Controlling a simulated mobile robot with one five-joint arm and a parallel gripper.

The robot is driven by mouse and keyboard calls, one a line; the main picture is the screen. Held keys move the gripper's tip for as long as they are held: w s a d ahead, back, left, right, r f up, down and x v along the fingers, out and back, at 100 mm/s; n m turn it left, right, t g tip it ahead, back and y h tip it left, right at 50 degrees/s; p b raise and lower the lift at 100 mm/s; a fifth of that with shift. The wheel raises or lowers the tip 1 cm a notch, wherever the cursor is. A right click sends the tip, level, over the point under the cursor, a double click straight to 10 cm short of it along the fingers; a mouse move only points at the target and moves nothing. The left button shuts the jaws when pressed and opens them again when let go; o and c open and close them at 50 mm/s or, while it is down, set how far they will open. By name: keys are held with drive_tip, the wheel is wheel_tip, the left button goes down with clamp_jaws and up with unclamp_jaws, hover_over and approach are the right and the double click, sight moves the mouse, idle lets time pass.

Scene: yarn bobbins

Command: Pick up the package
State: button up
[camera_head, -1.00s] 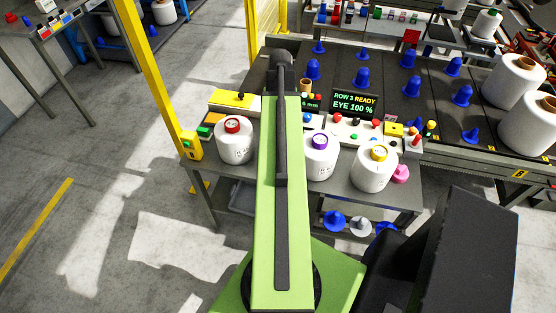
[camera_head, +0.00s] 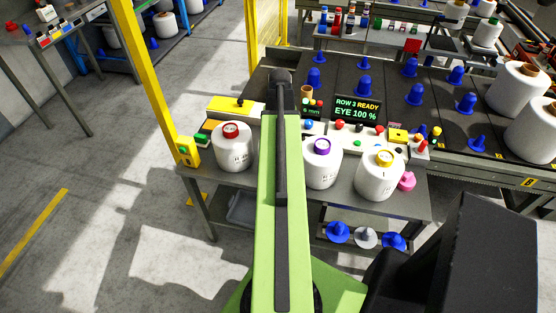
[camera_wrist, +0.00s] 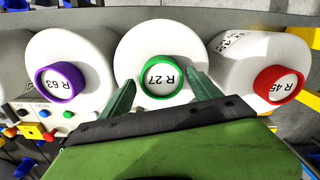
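The packages are white yarn bobbins in a row on a grey table. In the wrist view, the green-ringed bobbin marked R 27 (camera_wrist: 162,75) is in the middle. The purple-ringed bobbin R 63 (camera_wrist: 62,82) is on its left and the red-ringed bobbin R 45 (camera_wrist: 275,82) on its right. My gripper (camera_wrist: 162,80) is open, its fingers apart on both sides of the green ring; I cannot tell whether they touch. In the head view, the red-ringed (camera_head: 234,152), purple-ringed (camera_head: 322,167) and yellow-ringed (camera_head: 380,177) bobbins show; my arm hides the green-ringed one and the gripper.
A button panel (camera_head: 350,136) stands behind the bobbins, and a yellow post (camera_head: 152,75) at the left. A conveyor (camera_head: 385,90) with blue cones lies behind, with large bobbins (camera_head: 518,87) at right. The floor at left is clear.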

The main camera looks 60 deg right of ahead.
clamp_jaws()
drive_tip(key=shift+r, duration=0.1)
idle(0.5)
wheel_tip(320, 180, up, 18)
drive_tip(key=p, duration=1.8)
